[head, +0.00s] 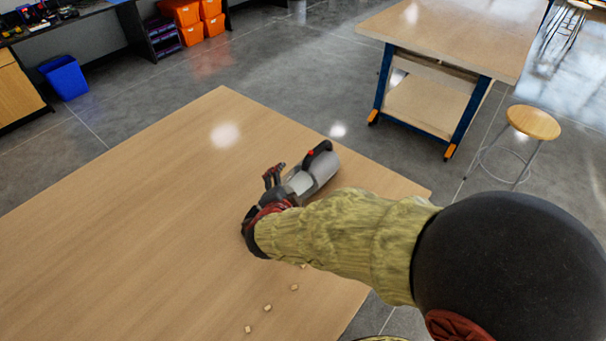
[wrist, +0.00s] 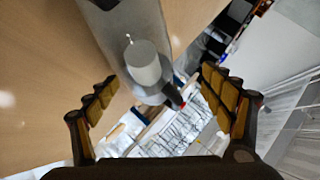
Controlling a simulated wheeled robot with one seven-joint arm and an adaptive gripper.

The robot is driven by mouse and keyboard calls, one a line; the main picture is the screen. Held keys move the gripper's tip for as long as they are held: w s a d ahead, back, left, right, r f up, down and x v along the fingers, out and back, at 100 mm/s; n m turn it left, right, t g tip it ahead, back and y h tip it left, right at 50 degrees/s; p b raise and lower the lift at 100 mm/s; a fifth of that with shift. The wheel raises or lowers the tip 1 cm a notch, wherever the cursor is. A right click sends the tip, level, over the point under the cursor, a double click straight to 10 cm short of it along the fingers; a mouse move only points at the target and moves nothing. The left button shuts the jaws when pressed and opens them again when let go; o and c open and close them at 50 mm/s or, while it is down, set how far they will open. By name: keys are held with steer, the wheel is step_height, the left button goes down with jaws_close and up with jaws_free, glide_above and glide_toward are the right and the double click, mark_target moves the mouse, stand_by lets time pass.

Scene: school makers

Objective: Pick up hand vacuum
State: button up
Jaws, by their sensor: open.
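The hand vacuum (head: 318,174) is grey and white with a black handle and a red button. It lies on the wooden table (head: 130,215) near its far right edge. My gripper (head: 276,186) is beside the vacuum's near end in the head view, and my arm hides part of that area. In the wrist view, my gripper (wrist: 158,84) is open, with its two padded fingers spread. The vacuum's grey body (wrist: 125,28) and pale cylindrical part (wrist: 144,63) show ahead, between and beyond the fingers. I cannot tell whether a finger touches it.
Several small wooden cubes (head: 268,308) lie on the table's near right part. The table's left side is bare. A second workbench (head: 455,30) and a stool (head: 533,122) stand beyond to the right. A blue bin (head: 64,78) and orange bins (head: 183,14) are at the back left.

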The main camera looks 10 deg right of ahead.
mark_target(296, 190)
steer(key=d+f, duration=0.1)
steer(key=w+d+f+m+h, duration=0.1)
steer(key=f, duration=0.1)
steer(key=shift+b, duration=0.35)
steer(key=b+x, duration=0.2)
steer(key=x, duration=0.3)
steer(key=shift+w+a+f, duration=0.1)
steer(key=shift+w+f, duration=0.15)
steer(key=shift+w, duration=0.3)
steer(key=shift+c, duration=0.4)
steer(key=c, duration=1.6)
steer(key=shift+w+r, duration=0.1)
steer(key=shift+r, duration=0.1)
steer(key=shift+c, duration=0.6)
steer(key=shift+r, duration=0.1)
